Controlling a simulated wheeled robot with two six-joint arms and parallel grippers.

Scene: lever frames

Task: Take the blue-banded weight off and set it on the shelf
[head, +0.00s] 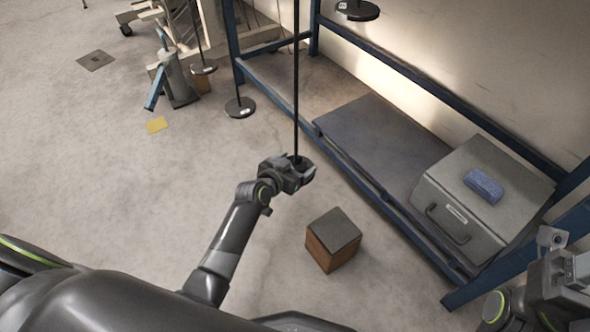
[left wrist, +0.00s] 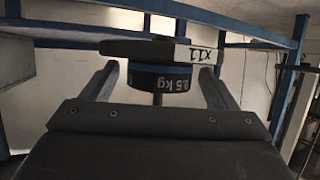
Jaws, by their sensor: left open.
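The blue-banded weight (left wrist: 163,79) is a dark cylinder marked "0.5 kg" with a blue rim, seen in the left wrist view. It sits under a grey slab (left wrist: 160,50) with black marks on one end. My left gripper (left wrist: 160,88) is open, with one finger to each side of the weight in the picture; I cannot tell whether they touch it. In the head view, my left gripper (head: 301,172) is at the lower end of a thin black rod (head: 296,85) and hides the weight. The shelf (head: 365,135) is a dark board in a blue frame. My right arm's end (head: 555,285) shows at the lower right, its fingers unclear.
A grey case (head: 470,205) with a blue object (head: 484,186) on it fills the near end of the shelf; the far part is bare. A dark-topped wooden block (head: 333,240) stands on the floor. Other rods end in black discs, including one disc (head: 240,107) farther left.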

